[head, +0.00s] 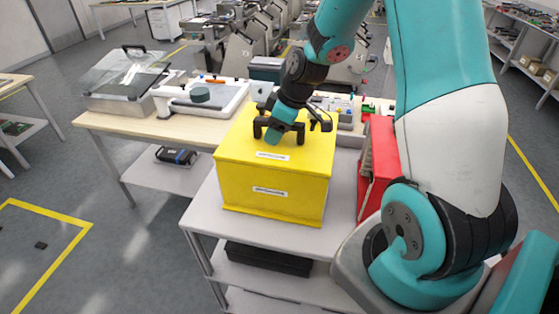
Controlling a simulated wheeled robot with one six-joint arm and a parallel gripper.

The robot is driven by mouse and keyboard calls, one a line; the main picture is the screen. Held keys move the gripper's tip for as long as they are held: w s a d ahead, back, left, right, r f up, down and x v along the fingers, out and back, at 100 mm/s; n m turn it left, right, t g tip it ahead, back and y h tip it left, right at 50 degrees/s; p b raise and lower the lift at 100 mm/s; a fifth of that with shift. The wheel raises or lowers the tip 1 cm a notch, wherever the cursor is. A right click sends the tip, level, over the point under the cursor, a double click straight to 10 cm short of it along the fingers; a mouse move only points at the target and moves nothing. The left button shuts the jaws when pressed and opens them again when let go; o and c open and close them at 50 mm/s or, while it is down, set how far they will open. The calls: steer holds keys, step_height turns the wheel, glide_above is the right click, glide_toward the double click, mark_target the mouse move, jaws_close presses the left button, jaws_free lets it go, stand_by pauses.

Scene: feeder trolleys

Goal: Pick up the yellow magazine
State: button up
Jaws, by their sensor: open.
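The yellow magazine (270,185) is a box with white labels on its top and front. It stands upright on the top shelf of a grey trolley (208,213) in the middle of the head view. My gripper (279,132) is open over the magazine's top, with its dark fingers spread apart. My wrist hides part of the top and its far side. I cannot tell whether the fingers touch the magazine.
A red magazine (383,160) stands close to the right of the yellow one. Behind is a wooden bench (105,121) with a lidded machine (124,82) and a white frame (204,103). A black box (268,259) lies on the trolley's lower shelf. Floor at left is mostly clear.

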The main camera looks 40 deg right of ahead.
steer(key=shift+c, duration=0.4)
jaws_close()
stand_by(0.9)
steer(key=shift+w+r, duration=0.1)
steer(key=shift+r, duration=0.05)
